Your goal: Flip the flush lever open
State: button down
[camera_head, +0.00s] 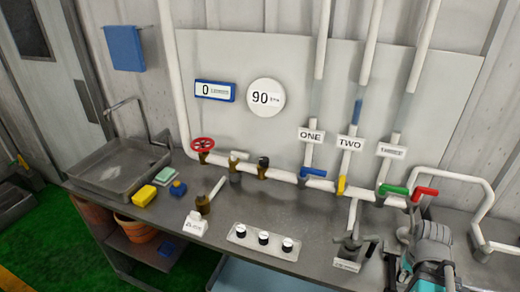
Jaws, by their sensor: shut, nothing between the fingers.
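No label reads clearly as flush. A red lever (425,192) sits at the right end of the white pipe and lies roughly along it. A green lever (393,190) is just left of it, under a sign (391,151) too small to read. A yellow lever (341,185) stands upright under the sign TWO, and a blue lever (313,172) lies along the pipe under ONE. My gripper (411,224) is at the lower right, close below the red lever. It is shut and empty. Its fingertips are small, and contact with the lever cannot be told.
A red wheel valve (203,144) and a brass valve with a white lever (217,187) are at the left. A knob panel (262,242) and a grey fitting (352,250) stand on the bench. A sink (120,166) is far left. My grey-teal arm covers the lower right.

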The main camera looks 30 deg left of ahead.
aim_at(235, 155)
jog(key=z, duration=0.3)
jog(key=k, duration=1.1)
jog(key=u, duration=1.25)
jog(key=i, duration=0.8)
jog(key=u, duration=0.05)
